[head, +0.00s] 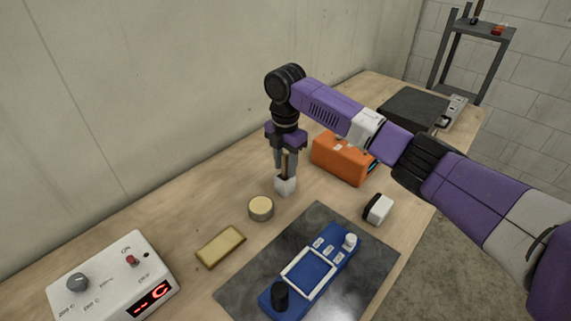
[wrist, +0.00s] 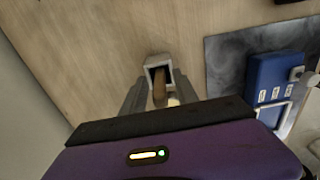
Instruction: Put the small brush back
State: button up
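The small brush shows as a brown wooden handle (head: 285,164) standing upright in a small pale square holder (head: 285,185) on the workbench. Its bristles are hidden. In the wrist view the brown handle (wrist: 159,86) rises out of the holder's square opening (wrist: 150,62). My gripper (head: 285,166) points down above the holder, with its grey fingers on either side of the handle. In the wrist view the fingers (wrist: 160,84) look apart, with a gap beside the handle.
A round tan tin (head: 261,208) and a yellow sponge-like block (head: 220,247) lie left of the holder. An orange box (head: 343,158) stands close behind right. A blue device (head: 325,259) rests on a dark mat (head: 378,255). A white control box (head: 113,283) is front left.

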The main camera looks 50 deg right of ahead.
jog(key=shift+r, duration=0.1)
notch_tip(320, 180, up, 12)
jog(key=shift+b, duration=0.95)
